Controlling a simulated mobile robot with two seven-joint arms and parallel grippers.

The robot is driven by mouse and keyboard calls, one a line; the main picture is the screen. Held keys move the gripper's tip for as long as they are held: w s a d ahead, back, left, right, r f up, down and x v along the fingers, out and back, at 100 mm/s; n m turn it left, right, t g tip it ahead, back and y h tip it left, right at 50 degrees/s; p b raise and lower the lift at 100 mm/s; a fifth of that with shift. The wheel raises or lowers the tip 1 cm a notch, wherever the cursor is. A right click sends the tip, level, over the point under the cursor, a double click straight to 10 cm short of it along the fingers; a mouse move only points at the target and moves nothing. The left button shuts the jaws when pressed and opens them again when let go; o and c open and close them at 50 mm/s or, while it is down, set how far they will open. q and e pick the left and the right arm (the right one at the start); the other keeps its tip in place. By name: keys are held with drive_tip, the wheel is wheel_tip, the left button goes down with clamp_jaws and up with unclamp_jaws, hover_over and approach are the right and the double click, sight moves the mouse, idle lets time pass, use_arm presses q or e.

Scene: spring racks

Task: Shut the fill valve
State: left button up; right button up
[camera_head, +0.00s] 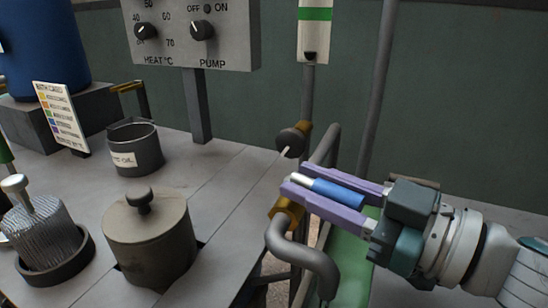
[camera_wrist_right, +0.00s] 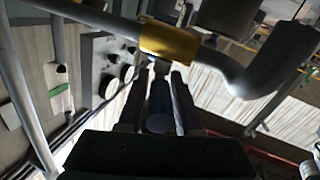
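A brass valve body (camera_head: 287,212) sits on a grey bent pipe right of the bench in the head view. A lever with a blue sleeve (camera_head: 338,193) and a pale metal end reaches from it to the right, roughly level. The brass body also shows at the top of the right wrist view (camera_wrist_right: 168,42). My right gripper (camera_head: 294,180) has its purple fingers on either side of the blue lever, tips near the brass body. The fingers look apart, with narrow gaps beside the lever; contact is hard to tell. My left gripper is not in view.
A second brass fitting with a dark round handle (camera_head: 291,141) stands just behind. A gauge with a green band (camera_head: 314,28) hangs above. The bench holds a lidded pot (camera_head: 150,240), a grey cup (camera_head: 134,150) and a spring rack (camera_head: 42,238). The control box (camera_head: 192,32) is behind.

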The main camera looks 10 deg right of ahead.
clamp_jaws()
idle(1.0)
